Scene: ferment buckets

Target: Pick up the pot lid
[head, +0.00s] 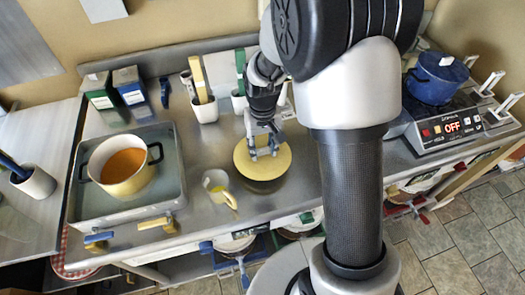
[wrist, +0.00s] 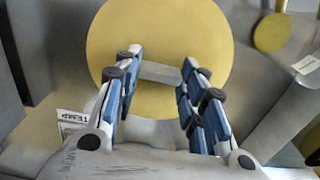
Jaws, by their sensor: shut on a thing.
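The pot lid (head: 243,166) is a flat yellow disc near the middle of the metal counter. In the wrist view the lid (wrist: 160,28) fills the upper middle, with a grey bar handle (wrist: 162,72) across it. My gripper (head: 263,150) is over the lid, and its blue-padded fingers (wrist: 159,68) are closed on the two ends of the handle. A dark area shows below the lid's front edge; I cannot tell how high the lid is above the counter. A yellow pot (head: 124,183) with orange liquid stands uncovered in a metal basin at left.
A yellow mug (head: 218,186) stands close to the lid's left. White holders with a yellow-handled tool (head: 200,82) and a green one are behind it. Boxes (head: 132,90) stand at the back left. A blue pot (head: 436,78) sits on a hot plate (head: 432,136) reading OFF at right.

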